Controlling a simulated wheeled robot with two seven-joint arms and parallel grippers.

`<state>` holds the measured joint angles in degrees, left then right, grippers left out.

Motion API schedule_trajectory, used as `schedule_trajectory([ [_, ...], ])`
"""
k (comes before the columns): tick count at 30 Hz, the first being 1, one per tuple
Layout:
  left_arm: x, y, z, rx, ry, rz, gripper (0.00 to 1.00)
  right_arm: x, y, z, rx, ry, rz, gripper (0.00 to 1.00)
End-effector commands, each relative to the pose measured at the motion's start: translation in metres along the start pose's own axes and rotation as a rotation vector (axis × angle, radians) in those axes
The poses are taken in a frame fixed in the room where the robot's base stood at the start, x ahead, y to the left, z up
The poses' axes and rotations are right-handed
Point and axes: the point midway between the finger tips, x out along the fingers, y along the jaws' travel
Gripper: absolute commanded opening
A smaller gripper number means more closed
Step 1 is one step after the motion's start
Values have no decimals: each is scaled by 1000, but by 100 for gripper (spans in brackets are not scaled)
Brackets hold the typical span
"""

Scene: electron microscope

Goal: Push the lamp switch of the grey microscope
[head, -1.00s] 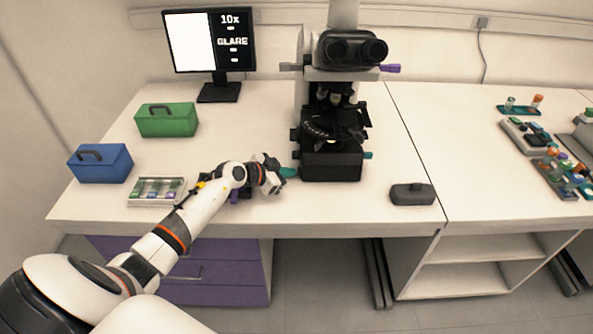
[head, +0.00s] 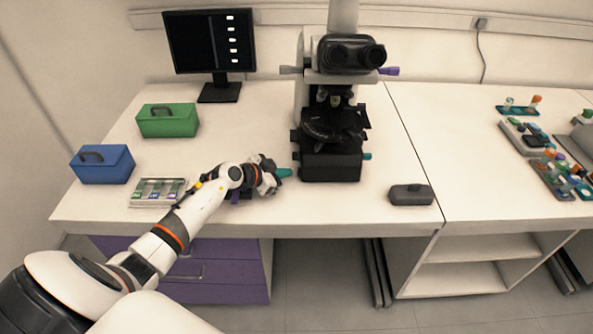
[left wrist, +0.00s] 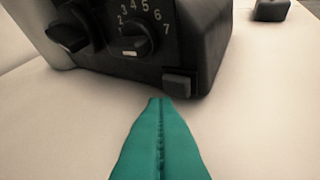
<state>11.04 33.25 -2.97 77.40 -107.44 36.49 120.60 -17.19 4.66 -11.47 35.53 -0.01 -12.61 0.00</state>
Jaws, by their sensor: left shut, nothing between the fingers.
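The microscope (head: 331,164), with a dark base and a pale grey column, stands on the bench. Its base shows close up in the left wrist view (left wrist: 215,40), with a numbered dial (left wrist: 132,36) and another knob (left wrist: 68,34). A small dark rectangular switch (left wrist: 178,86) sits low near the base's corner. My left gripper (head: 289,173) is at the left side of the base, its teal fingers shut and empty. In the left wrist view its fingertips (left wrist: 161,100) point at the switch from just short of it, apparently apart. My right gripper is not in view.
A monitor (head: 212,45), dark with several white marks, stands behind left. A green box (head: 168,125), a blue box (head: 102,168) and a slide tray (head: 157,192) lie left. A dark block (head: 411,194) lies right. Free bench surrounds the gripper.

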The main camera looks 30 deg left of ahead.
Motion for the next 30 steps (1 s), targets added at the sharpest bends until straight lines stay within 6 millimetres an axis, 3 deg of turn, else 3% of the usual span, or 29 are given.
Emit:
schedule_trajectory([
  [8,-3,2,-3,-1,2,0,0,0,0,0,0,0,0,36],
  [24,-38,28,-29,-1,3,1,0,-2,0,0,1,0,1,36],
  [30,-42,31,-31,0,1,1,0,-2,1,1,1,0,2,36],
])
